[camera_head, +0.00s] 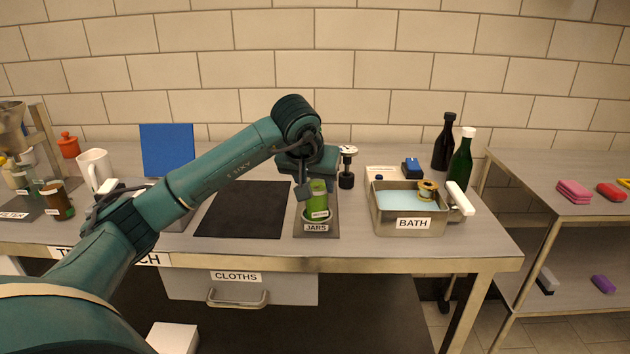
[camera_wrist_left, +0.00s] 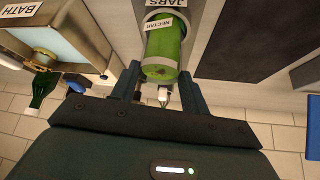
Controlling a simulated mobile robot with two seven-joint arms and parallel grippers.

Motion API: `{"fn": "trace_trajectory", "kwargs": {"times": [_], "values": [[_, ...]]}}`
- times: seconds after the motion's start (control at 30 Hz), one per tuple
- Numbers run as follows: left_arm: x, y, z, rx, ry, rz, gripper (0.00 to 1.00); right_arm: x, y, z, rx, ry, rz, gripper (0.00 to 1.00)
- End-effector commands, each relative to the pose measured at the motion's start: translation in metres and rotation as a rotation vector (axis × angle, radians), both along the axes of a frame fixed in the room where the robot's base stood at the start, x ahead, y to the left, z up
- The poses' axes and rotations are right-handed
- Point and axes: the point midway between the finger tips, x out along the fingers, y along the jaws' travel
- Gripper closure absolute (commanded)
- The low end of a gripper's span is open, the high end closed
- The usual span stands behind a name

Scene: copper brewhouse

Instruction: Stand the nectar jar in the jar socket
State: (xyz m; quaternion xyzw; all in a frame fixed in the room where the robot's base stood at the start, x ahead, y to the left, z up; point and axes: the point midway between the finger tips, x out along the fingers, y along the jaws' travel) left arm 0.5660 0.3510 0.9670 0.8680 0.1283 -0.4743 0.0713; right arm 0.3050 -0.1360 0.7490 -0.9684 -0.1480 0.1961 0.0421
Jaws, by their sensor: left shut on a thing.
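The nectar jar (camera_head: 318,198) is green with a white label, and its label reads NECTAR in the left wrist view (camera_wrist_left: 163,48). My left gripper (camera_head: 308,186) is shut on it from above and behind. The jar looks about upright, over the pale ring of the jar socket (camera_head: 305,219) on the grey plate labelled JARS. Its base lies at or within the ring; I cannot tell whether it rests on the bottom. In the left wrist view, my fingers (camera_wrist_left: 158,85) lie either side of the jar's near end. My right gripper is not in view.
A dark mat (camera_head: 240,210) lies left of the socket. The BATH basin (camera_head: 412,224), with a spool and white-handled brush at its right side, stands to the right. A black-and-white gauge-like object (camera_head: 347,168) stands close behind. Dark bottles (camera_head: 444,140) stand at the back right.

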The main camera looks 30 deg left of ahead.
Motion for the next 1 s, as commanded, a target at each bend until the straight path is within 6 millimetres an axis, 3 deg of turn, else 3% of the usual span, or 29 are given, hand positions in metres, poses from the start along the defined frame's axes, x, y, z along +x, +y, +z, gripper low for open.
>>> {"fn": "trace_trajectory", "kwargs": {"times": [0.27, 0.3, 0.6, 0.9, 1.0], "values": [[0.000, 0.000, -0.004, 0.001, -0.002, 0.000, 1.00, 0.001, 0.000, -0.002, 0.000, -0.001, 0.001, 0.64], [0.000, 0.000, -0.004, 0.001, -0.002, 0.000, 0.53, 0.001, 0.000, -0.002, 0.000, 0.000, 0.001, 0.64], [0.000, 0.000, -0.004, 0.000, -0.001, 0.000, 0.29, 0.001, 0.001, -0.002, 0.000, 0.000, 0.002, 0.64], [0.000, 0.000, -0.005, 0.000, 0.002, -0.001, 0.29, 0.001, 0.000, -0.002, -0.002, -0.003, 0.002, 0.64], [0.000, 0.000, 0.007, 0.000, 0.001, 0.000, 0.29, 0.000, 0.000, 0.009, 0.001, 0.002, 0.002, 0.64]]}}
